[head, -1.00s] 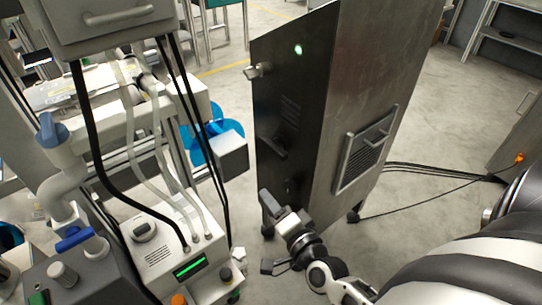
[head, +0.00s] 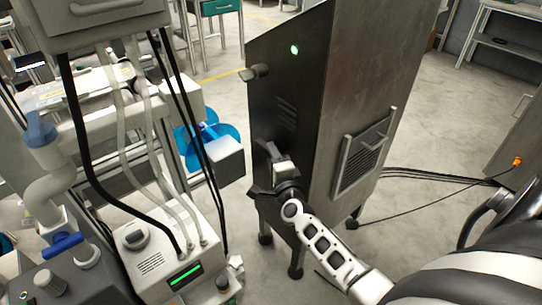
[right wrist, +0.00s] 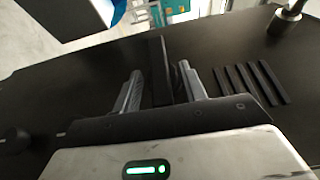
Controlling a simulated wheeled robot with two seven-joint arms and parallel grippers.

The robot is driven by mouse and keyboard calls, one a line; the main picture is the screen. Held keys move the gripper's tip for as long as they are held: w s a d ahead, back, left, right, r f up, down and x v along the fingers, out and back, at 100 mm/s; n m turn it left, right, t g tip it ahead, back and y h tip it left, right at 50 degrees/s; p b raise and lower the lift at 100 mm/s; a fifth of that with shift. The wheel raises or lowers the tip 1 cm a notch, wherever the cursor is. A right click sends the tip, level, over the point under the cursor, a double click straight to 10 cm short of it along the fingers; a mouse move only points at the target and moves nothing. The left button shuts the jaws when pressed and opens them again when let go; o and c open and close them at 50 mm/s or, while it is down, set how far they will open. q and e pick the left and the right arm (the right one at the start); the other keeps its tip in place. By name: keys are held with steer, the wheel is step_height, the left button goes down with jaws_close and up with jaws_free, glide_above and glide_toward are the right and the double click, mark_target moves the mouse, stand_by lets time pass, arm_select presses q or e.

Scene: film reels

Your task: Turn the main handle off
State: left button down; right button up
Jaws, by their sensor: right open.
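The cabinet (head: 270,110) is a tall metal box with a black front panel and a brushed side. A black bar-like handle (right wrist: 158,62) stands out from that panel; I take it for the main handle. My right gripper (head: 272,167) is at the panel in the head view and hides most of this handle there. In the right wrist view the gripper (right wrist: 161,84) is open, with one finger on each side of the bar. I cannot tell whether either finger touches it. A lit green lamp (head: 295,50) is high on the panel. My left gripper is not in view.
Vent slots (right wrist: 250,84) lie beside the bar. Machinery with hoses (head: 160,245) stands close on the left. Cables (head: 430,175) cross the floor at right.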

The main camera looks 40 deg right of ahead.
steer(key=shift+x, duration=0.8)
